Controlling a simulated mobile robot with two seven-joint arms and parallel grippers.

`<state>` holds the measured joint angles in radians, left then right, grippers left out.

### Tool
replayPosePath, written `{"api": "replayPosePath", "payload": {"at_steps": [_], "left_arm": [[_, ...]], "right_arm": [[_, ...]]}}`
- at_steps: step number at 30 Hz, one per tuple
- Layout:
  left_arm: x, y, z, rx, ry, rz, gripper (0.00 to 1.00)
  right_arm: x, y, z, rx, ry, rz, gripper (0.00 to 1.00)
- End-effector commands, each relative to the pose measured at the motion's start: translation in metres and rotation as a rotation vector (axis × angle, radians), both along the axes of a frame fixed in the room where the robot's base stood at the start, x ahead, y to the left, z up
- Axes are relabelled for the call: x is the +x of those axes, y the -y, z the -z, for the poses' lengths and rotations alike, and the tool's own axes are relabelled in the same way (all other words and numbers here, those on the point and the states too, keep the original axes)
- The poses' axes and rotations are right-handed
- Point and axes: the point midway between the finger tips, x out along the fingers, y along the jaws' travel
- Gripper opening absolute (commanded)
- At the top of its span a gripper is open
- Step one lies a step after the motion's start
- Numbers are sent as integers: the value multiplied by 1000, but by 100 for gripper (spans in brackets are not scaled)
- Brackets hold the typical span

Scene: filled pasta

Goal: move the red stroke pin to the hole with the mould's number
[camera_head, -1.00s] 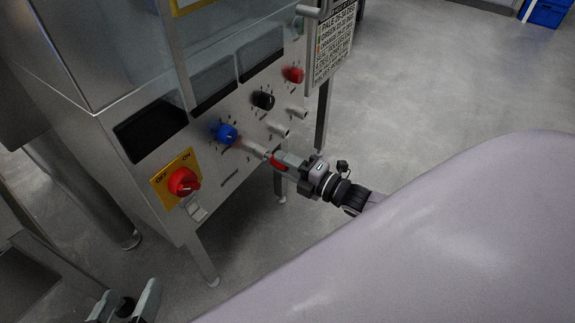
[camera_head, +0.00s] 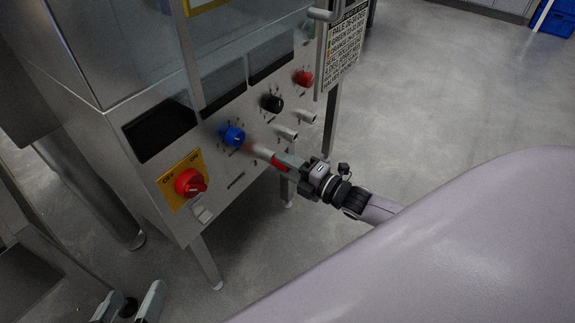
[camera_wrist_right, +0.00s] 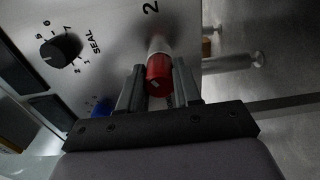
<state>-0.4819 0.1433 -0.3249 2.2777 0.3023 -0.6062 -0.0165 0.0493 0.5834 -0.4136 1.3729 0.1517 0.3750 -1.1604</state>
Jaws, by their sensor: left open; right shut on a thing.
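The red stroke pin (camera_head: 281,162) is between the fingers of my right gripper (camera_head: 287,165), beside the machine's front panel. In the right wrist view its red end (camera_wrist_right: 158,72) is held between the two fingers, with a pale sleeve (camera_wrist_right: 159,44) just beyond it and a printed "2" (camera_wrist_right: 150,7) on the panel nearby. I cannot tell whether the pin is seated in the sleeve or just in front of it. Further pale sleeves (camera_head: 287,132) stick out of the panel. My left gripper (camera_head: 128,305) is open and empty at the bottom left. The mould's number cannot be read.
The panel has a blue knob (camera_head: 233,135), a black knob (camera_head: 272,102), a red knob (camera_head: 303,78) and a red on/off switch (camera_head: 190,183). A printed sign (camera_head: 345,48) hangs at the panel's right. The floor (camera_head: 440,90) to the right is clear.

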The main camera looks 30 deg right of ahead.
Motion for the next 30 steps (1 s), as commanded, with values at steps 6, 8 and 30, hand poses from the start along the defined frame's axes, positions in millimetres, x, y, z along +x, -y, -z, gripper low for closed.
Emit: {"api": "replayPosePath", "payload": {"at_steps": [6, 8, 30], "left_arm": [[0, 0, -1, 0, 1, 0, 80], [0, 0, -1, 0, 1, 0, 80], [0, 0, -1, 0, -1, 1, 80]], "right_arm": [[0, 0, 0, 0, 1, -1, 1], [0, 0, -1, 1, 2, 0, 1], [1, -1, 0, -1, 0, 0, 75]]}}
